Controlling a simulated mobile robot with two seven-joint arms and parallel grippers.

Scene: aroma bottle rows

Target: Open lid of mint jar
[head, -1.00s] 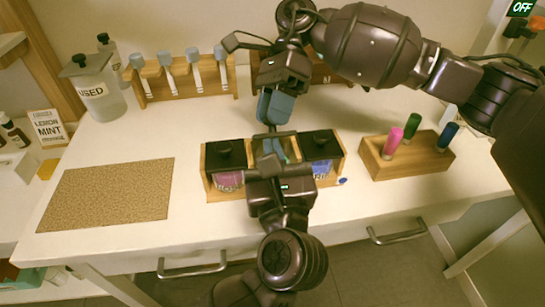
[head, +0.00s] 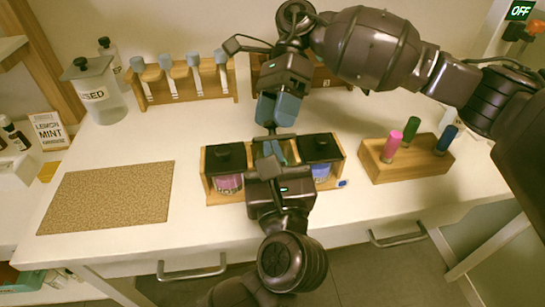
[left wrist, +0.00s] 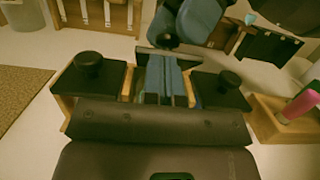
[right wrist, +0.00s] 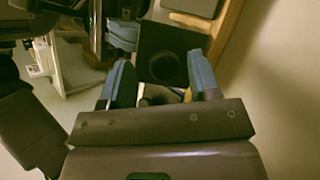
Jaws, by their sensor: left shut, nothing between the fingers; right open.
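The mint jar is the middle one in a wooden box (head: 212,198), mostly hidden by my left gripper; a little green (head: 291,152) shows. Its black lid (head: 285,137) appears tilted up, nearly edge-on in the head view; its knob shows in the left wrist view (left wrist: 167,41). A black lid with a knob also faces me in the right wrist view (right wrist: 165,65). My left gripper (head: 270,149) is shut and empty, its blue fingers at the middle jar below the raised lid. My right gripper (head: 276,110) is open just above and behind the lid.
Jars with closed black lids flank it: pink contents left (head: 228,182), blue right (head: 320,169). A wooden block (head: 405,168) with pink, green and blue capped bottles stands right. A cork mat (head: 105,195) lies left; a dropper rack (head: 185,97) and USED jar (head: 97,95) stand behind.

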